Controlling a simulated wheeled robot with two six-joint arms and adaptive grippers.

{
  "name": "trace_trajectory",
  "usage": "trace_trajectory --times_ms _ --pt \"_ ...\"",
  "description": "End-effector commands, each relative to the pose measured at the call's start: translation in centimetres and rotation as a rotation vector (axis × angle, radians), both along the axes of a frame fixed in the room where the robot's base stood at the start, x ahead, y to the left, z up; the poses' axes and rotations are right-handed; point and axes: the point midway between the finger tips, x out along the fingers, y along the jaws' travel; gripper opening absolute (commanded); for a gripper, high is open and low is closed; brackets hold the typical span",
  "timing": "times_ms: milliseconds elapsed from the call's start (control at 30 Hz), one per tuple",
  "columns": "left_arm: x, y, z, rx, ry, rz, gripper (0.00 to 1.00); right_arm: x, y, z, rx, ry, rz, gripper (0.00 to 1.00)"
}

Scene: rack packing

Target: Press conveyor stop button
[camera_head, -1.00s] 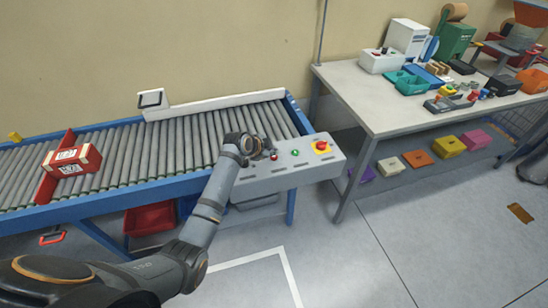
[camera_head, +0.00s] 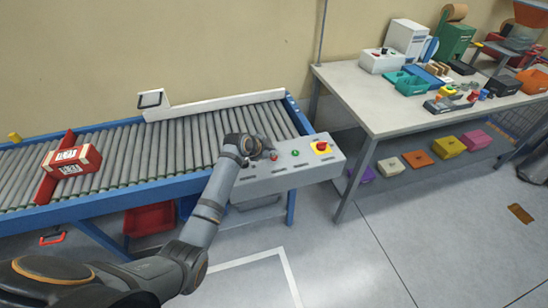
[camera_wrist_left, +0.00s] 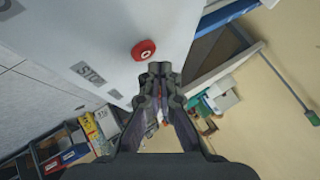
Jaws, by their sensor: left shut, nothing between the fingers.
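The grey control panel (camera_head: 292,177) sits at the right end of the conveyor. It carries a small red button (camera_head: 274,156), a green button (camera_head: 295,153) and a larger red button on a yellow plate (camera_head: 321,147). My left gripper (camera_head: 268,147) is over the panel's left part, close beside the small red button. In the left wrist view, my shut, empty fingers (camera_wrist_left: 160,70) are just below and right of a red round button (camera_wrist_left: 143,50). A partly readable label beginning "STO" (camera_wrist_left: 90,72) is beside it. I cannot tell whether the fingers touch the button.
The roller conveyor (camera_head: 190,143) with a blue frame carries a red-and-white box (camera_head: 78,163) at the left. A work table (camera_head: 385,107) with tools and bins stands at the right. The floor in front of the panel is clear.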

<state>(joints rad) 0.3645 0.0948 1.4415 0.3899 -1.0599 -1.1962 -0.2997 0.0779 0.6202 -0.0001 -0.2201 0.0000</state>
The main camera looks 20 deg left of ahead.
Motion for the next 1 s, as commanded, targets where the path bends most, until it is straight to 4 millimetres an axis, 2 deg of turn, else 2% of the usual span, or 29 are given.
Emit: trace_trajectory --times_ms 200,1000 --pt "0.0 0.0 -0.8 0.0 0.001 -0.001 0.0 0.0 -0.1 -0.3 -0.001 0.0 0.001 0.0" --pt "0.0 0.0 -1.3 -0.001 0.001 0.0 0.0 0.0 -0.2 -0.5 -0.003 0.0 0.001 0.0"
